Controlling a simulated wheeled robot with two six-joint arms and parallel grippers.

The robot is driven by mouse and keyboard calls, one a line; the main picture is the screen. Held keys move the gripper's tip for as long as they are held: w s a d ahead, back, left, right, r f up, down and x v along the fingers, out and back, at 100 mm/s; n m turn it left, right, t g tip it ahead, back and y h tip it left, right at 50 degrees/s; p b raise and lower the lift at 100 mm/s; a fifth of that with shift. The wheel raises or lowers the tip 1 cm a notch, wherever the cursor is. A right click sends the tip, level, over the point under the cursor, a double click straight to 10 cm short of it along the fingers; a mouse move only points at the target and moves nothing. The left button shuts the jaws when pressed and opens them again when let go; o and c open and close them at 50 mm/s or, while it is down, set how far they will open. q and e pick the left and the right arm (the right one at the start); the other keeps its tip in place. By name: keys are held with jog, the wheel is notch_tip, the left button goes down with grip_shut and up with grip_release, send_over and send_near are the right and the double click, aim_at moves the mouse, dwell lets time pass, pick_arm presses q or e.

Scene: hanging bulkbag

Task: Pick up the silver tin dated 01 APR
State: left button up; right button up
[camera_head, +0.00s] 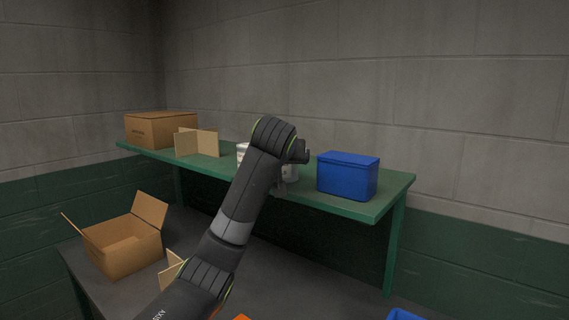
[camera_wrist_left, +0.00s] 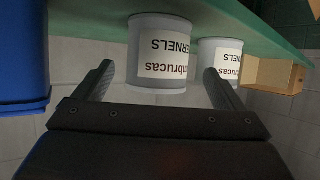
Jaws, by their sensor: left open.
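In the left wrist view, which is upside down, a silver tin (camera_wrist_left: 158,97) with a white label stands on the green shelf, lined up between the fingertips of my left gripper (camera_wrist_left: 158,72). The gripper is open, and no finger visibly touches the tin. A second silver tin (camera_wrist_left: 206,48) with a similar label stands beside it, to the right. The labels read "...mbrucas" and "...ERNELS"; no date is readable on either. In the head view, one tin (camera_head: 241,153) shows left of my arm and another (camera_head: 291,173) is mostly hidden by my wrist. My right gripper is not in view.
A blue box (camera_head: 347,176) stands right of the tins on the green shelf (camera_head: 372,209). An open carton (camera_head: 122,247) sits on the dark lower surface (camera_head: 300,283).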

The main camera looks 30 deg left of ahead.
pick_arm(q)
jog(key=p+x, duration=0.1)
jog(key=x, duration=0.2)
jog(key=shift+w+f, duration=0.2)
jog(key=shift+w, duration=0.1)
jog(key=shift+w+a+f, duration=0.15)
jog(key=shift+w+f, duration=0.05)
jog(key=shift+c, duration=0.3)
jog(key=c, duration=1.1)
jog(key=shift+r, duration=0.1)
